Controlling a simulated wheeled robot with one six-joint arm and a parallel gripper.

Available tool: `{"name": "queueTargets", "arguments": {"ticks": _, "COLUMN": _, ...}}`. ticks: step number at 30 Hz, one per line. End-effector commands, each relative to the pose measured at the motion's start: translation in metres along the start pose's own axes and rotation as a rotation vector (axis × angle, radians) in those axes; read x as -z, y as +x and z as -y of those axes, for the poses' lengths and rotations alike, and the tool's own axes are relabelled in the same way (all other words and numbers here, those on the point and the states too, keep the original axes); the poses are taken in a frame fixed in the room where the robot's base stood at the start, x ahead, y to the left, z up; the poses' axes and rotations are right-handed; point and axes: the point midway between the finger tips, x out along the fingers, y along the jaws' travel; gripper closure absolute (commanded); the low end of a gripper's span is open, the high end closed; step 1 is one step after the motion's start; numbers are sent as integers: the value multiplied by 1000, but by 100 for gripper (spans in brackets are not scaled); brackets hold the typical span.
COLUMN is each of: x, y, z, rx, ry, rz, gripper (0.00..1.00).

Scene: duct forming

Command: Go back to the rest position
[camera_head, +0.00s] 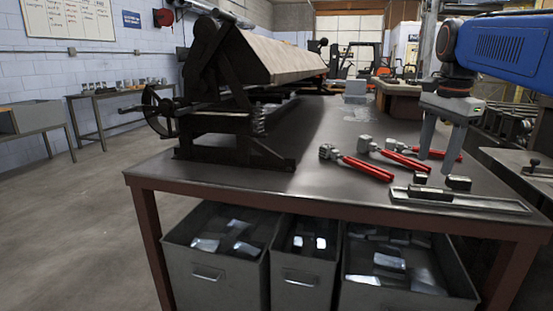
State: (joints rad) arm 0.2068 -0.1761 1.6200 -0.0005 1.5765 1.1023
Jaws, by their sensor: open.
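My gripper (440,140) hangs at the right of the head view with its two grey fingers pointing down and apart. It is open, and I see nothing held between the fingers. It is over the right part of the dark workbench (330,190), near several red-handled tools (368,168). One red handle passes behind the fingers. My blue arm reaches in from the upper right. I cannot tell exactly how high the fingertips are above the bench.
A large forming machine (230,90) with a handwheel (160,110) stands on the bench's left. A flat metal tray (460,201) with dark blocks lies at the front right. Grey bins (215,282) sit below. The floor at left (70,240) is clear.

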Motion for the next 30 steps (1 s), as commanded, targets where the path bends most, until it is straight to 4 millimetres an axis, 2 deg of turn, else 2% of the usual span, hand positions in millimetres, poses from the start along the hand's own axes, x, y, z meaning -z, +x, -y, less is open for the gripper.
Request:
{"name": "queueTargets", "arguments": {"ticks": 3, "x": -27, "y": 20, "z": -27, "rx": 33, "ry": -160, "rz": -15, "gripper": 50}}
{"name": "queueTargets", "arguments": {"ticks": 11, "x": -75, "y": 73, "z": -83, "rx": 100, "ry": -511, "rz": -62, "gripper": 50}}
{"name": "queueTargets", "arguments": {"ticks": 18, "x": -115, "y": 133, "z": -139, "rx": 153, "ry": -834, "rz": -121, "gripper": 50}}
{"name": "queueTargets", "arguments": {"ticks": 24, "x": -143, "y": 188, "z": -184, "rx": 189, "ry": -1088, "rz": -179, "gripper": 50}}
{"name": "queueTargets", "arguments": {"ticks": 30, "x": -158, "y": 226, "z": -212, "rx": 209, "ry": -1253, "rz": -223, "gripper": 50}}
